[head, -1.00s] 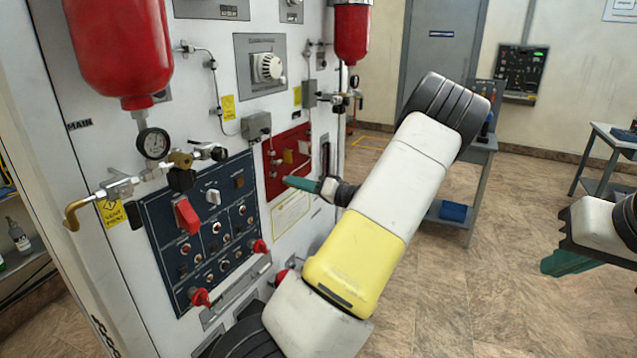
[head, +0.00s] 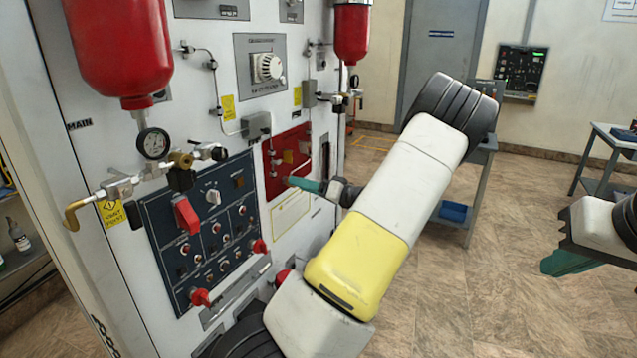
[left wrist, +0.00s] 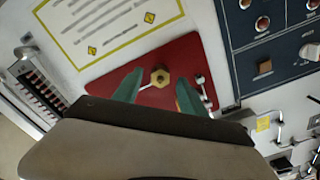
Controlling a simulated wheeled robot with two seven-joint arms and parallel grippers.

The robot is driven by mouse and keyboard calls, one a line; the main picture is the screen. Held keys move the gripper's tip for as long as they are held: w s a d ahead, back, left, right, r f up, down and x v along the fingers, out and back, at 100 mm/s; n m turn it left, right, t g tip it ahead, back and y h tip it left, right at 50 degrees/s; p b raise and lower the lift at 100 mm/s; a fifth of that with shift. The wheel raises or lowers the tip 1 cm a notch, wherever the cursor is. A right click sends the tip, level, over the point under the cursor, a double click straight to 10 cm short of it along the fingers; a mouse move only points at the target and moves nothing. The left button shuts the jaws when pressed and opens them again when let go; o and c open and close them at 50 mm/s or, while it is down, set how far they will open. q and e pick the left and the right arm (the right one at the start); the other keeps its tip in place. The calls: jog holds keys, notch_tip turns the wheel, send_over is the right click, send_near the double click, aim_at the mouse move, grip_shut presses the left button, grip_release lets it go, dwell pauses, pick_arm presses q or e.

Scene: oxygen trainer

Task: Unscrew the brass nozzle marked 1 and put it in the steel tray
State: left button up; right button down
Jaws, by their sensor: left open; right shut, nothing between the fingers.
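A brass hex fitting (left wrist: 160,76) sits on the red panel (left wrist: 150,60) in the left wrist view. No number on it is readable, so I cannot confirm it is nozzle 1. My left gripper (left wrist: 158,84) is open, its two teal fingers on either side of the fitting in the picture. I cannot tell whether they touch it. In the head view my left gripper (head: 306,185) is at the red panel (head: 275,182). My right gripper (head: 566,262) is shut and empty at the far right, away from the panel. The steel tray is not clearly visible.
A blue control panel (head: 205,235) with red knobs is left of my left gripper. Red cylinders (head: 118,45), a gauge (head: 153,144) and pipes stick out of the white cabinet. A grey cart (head: 470,200) stands behind my left arm.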

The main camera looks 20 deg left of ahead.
pick_arm(q)
jog(key=shift+s+d+m, duration=0.1)
jog(key=shift+d+m, duration=1)
jog(key=shift+m, duration=0.6)
jog(key=shift+m, duration=1.7)
jog(key=shift+m, duration=1.8)
